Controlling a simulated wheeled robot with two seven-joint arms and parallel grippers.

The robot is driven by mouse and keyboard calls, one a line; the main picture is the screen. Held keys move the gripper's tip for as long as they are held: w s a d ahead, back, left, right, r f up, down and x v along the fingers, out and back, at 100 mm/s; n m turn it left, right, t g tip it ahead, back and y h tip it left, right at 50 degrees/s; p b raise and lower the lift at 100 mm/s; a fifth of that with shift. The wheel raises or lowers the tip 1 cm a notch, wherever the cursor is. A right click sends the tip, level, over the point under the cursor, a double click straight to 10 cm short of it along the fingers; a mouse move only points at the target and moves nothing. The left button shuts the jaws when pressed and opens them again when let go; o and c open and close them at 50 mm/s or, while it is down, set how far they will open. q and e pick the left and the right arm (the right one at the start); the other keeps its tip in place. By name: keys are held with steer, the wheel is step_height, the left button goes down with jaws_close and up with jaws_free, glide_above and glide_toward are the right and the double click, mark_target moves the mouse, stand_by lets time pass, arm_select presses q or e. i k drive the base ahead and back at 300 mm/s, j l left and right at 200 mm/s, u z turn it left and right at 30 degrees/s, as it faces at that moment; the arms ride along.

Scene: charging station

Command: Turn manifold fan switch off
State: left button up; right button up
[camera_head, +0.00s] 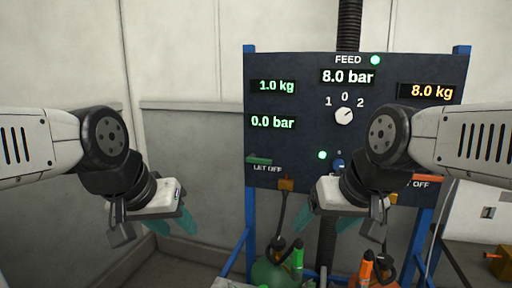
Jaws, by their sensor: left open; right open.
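A dark panel (305,100) stands ahead on blue posts. It carries a white selector knob (344,116) under the marks 1, 0 and 2; its line seems to point up and right, towards 2. Lower on the panel are a lit green lamp (322,155) and a small blue control (338,164), partly hidden by my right arm. No label naming a fan switch is readable. My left gripper (172,226) is open and empty, left of the panel. My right gripper (334,224) is open in front of the panel's lower edge, below the blue control.
The panel has several lit displays, a green LET OFF lever (259,160) at left and a red lever (425,178) at right, partly hidden. Green (272,272) and orange (368,270) bottles stand below. A table (480,250) is at lower right. Bare walls are at left.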

mark_target(338, 164)
steer(key=z, duration=0.8)
